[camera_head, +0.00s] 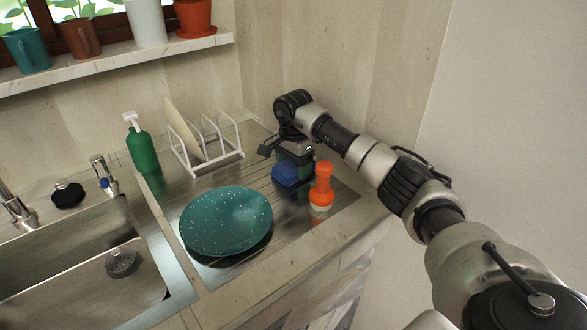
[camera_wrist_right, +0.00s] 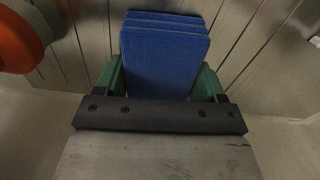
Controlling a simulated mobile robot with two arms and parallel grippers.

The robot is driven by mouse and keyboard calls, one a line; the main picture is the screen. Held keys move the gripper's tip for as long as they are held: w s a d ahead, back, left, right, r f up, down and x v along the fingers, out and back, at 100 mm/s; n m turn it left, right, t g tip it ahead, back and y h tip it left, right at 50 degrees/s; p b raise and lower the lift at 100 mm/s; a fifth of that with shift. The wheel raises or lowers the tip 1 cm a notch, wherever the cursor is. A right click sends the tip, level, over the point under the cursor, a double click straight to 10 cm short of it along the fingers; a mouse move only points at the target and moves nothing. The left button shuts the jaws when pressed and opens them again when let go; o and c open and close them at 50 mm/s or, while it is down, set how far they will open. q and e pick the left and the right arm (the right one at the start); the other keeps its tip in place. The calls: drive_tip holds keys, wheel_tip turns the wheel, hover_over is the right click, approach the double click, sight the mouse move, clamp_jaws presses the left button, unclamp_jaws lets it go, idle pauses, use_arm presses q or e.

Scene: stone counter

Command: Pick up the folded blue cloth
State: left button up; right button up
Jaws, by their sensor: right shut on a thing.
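The folded blue cloth (camera_head: 285,175) is a small layered block at the drainboard, right of the teal plate. In the right wrist view the cloth (camera_wrist_right: 166,48) fills the gap between two green fingers. My right gripper (camera_head: 294,158) reaches down over the cloth from behind and is shut on it. In the wrist view the gripper (camera_wrist_right: 160,76) has a finger on each side of the cloth. Whether the cloth's underside touches the drainboard is hidden. My left gripper is not in view.
A green soap bottle (camera_head: 141,149) and the sink (camera_head: 75,265) are farther left.

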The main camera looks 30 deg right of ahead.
sight(293, 164)
drive_tip(key=shift+c, duration=0.7)
drive_tip(key=shift+r, duration=0.3)
wheel_tip(293, 164, up, 9)
drive_tip(key=shift+r, duration=0.2)
drive_tip(key=o, duration=0.3)
drive_tip(key=shift+c, duration=1)
